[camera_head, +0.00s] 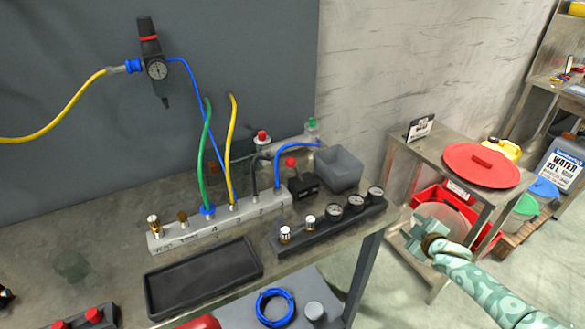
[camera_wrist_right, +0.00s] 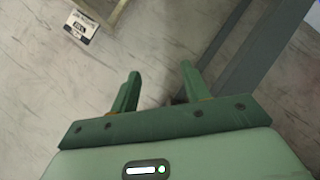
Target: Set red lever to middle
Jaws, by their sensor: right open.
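The red lever is a red ball knob (camera_head: 291,161) on a dark stem. It rises from a small black block (camera_head: 304,187) on the bench, just left of the grey bin. Which of its positions it stands in I cannot tell. My right gripper (camera_head: 418,238) is off the bench's right end, well to the right of the lever and apart from it. In the right wrist view its two green fingers (camera_wrist_right: 160,75) are apart with nothing between them. The lever is not in that view. My left gripper is not in view.
A grey bin (camera_head: 340,169), a gauge block (camera_head: 358,212) and a valve manifold with hoses (camera_head: 222,226) crowd around the lever. A black tray (camera_head: 203,277) lies in front. A side table with a red lid (camera_head: 481,165) stands right, behind my right gripper.

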